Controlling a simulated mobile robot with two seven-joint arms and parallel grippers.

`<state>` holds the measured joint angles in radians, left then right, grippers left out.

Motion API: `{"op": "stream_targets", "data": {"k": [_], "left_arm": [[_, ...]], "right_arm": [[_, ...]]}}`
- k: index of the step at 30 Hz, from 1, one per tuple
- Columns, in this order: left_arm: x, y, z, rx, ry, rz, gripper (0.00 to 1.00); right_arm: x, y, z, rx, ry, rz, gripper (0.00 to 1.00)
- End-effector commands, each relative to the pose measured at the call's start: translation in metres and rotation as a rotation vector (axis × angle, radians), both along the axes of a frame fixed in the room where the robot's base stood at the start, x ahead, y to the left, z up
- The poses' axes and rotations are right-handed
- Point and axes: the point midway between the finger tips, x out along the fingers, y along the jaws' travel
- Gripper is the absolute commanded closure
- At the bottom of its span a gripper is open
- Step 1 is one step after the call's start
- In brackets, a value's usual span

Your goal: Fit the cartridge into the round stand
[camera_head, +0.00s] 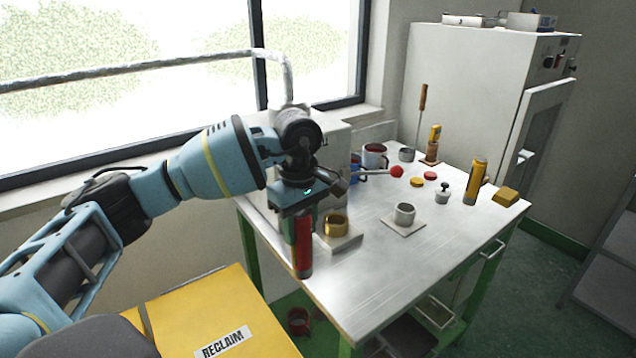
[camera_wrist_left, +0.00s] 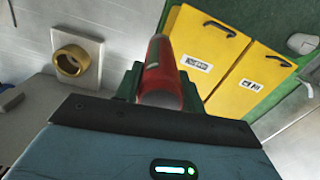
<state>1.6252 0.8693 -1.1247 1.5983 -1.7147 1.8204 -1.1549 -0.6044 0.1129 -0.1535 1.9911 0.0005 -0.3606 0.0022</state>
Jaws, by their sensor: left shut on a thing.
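My left gripper (camera_head: 300,232) is shut on a red cartridge (camera_head: 304,258), which hangs roughly upright just off the near left edge of the metal table. The cartridge (camera_wrist_left: 160,68) also shows between the fingers in the left wrist view. A round brass holder (camera_head: 336,222) on a square pale base stands close to the right of the cartridge, apart from it. It shows left of the cartridge in the wrist view (camera_wrist_left: 70,62). A round grey metal holder (camera_head: 405,212) on a square base stands farther right. Which is the named stand cannot be told. My right gripper is not in view.
The metal table (camera_head: 375,285) is clear at the front. Mugs (camera_head: 374,157), red and yellow discs, a small weight (camera_head: 443,193), a yellow-and-dark cylinder (camera_head: 475,183) and a yellow block (camera_head: 506,196) stand farther back and right. A yellow reclaim bin (camera_head: 265,305) stands below left.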

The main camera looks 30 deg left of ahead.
Motion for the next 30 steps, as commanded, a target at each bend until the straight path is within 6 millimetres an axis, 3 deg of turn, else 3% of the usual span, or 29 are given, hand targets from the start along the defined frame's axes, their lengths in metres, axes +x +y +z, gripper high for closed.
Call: {"op": "stream_targets", "data": {"k": [9, 15, 30], "left_arm": [[-0.096, -0.049, -0.117, -0.037, 0.036, -0.582, 1.00], [-0.145, -0.076, -0.178, -0.057, 0.047, -0.903, 1.00], [-0.209, -0.112, -0.261, -0.079, 0.063, -1.325, 1.00]], "right_arm": [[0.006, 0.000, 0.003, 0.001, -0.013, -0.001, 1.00], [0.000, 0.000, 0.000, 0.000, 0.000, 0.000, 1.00], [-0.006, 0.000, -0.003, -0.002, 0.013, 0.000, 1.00]]}}
